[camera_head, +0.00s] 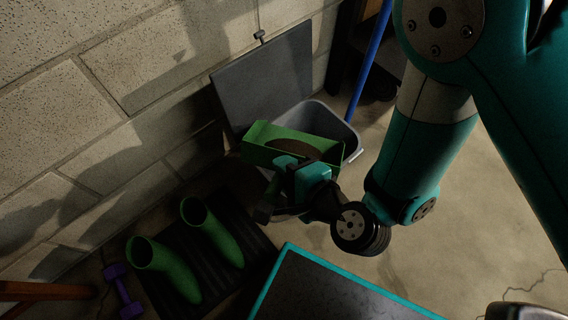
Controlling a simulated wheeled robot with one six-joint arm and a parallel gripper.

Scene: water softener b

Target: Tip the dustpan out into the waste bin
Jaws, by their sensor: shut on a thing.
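A green dustpan (262,137) with a dark brown heap (292,147) in it is held above the near part of the grey waste bin (343,131). The heap lies inside the pan's raised walls. My gripper (290,170) is shut on the dustpan at its near side; the fingers and the pan's handle are partly hidden by the wrist. The bin's rim shows behind and to the right of the pan, and its near side is hidden by the pan and gripper.
Green boots (165,267) stand on a black mat (232,287) at lower left, beside a purple dumbbell (122,290). Open concrete floor lies right.

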